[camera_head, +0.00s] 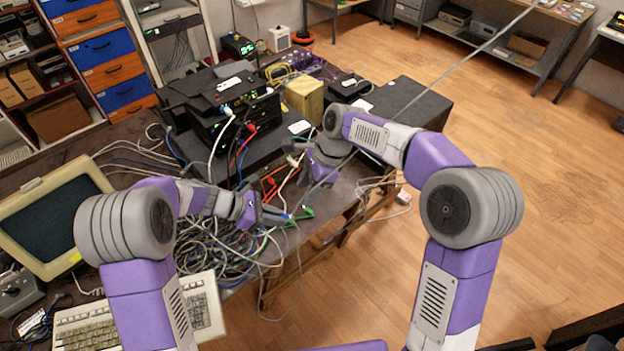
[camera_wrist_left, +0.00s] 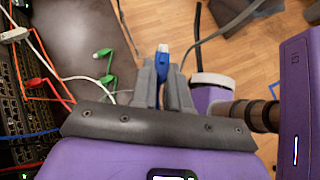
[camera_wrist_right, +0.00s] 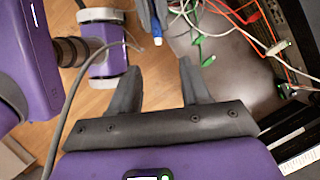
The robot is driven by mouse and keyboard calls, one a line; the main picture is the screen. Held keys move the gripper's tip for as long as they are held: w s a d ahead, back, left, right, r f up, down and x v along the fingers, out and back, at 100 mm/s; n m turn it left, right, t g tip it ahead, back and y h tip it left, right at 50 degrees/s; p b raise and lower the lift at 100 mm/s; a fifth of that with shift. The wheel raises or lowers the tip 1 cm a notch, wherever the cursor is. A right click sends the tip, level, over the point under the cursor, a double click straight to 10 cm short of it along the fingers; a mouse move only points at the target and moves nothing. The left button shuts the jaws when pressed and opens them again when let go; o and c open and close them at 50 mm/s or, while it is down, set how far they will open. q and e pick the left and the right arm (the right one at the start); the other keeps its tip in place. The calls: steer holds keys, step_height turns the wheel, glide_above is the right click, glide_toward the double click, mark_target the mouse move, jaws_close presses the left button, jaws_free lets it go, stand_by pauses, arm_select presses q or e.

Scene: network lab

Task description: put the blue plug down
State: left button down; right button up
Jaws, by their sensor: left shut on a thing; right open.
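The blue plug (camera_wrist_left: 162,62) is held between the fingertips of my left gripper (camera_wrist_left: 163,80) in the left wrist view, with its end sticking out past them. It also shows at the top of the right wrist view (camera_wrist_right: 157,34). In the head view my left gripper (camera_head: 280,213) is over the front edge area of the dark table, beside the cable tangle. I cannot tell if the plug touches the table. My right gripper (camera_wrist_right: 158,80) is open, with nothing between its fingers. In the head view it is near the network switches, partly hidden by its arm.
Green plugs (camera_wrist_left: 108,66) lie on the table close to the left gripper. Red cables (camera_wrist_right: 244,22) and a tangle of grey cables (camera_head: 215,245) are nearby. Stacked black switches (camera_head: 228,118) stand behind. A bare patch of dark table (camera_wrist_left: 85,35) shows beside the green plugs.

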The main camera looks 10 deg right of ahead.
mark_target(292, 215)
steer(key=x, duration=0.9)
steer(key=shift+w, duration=0.1)
steer(key=shift+c, duration=0.3)
steer(key=shift+d, duration=0.1)
jaws_close()
arm_select(q)
steer(key=c, duration=1)
jaws_free()
steer(key=shift+c, duration=0.2)
arm_select(e)
steer(key=shift+r, duration=0.1)
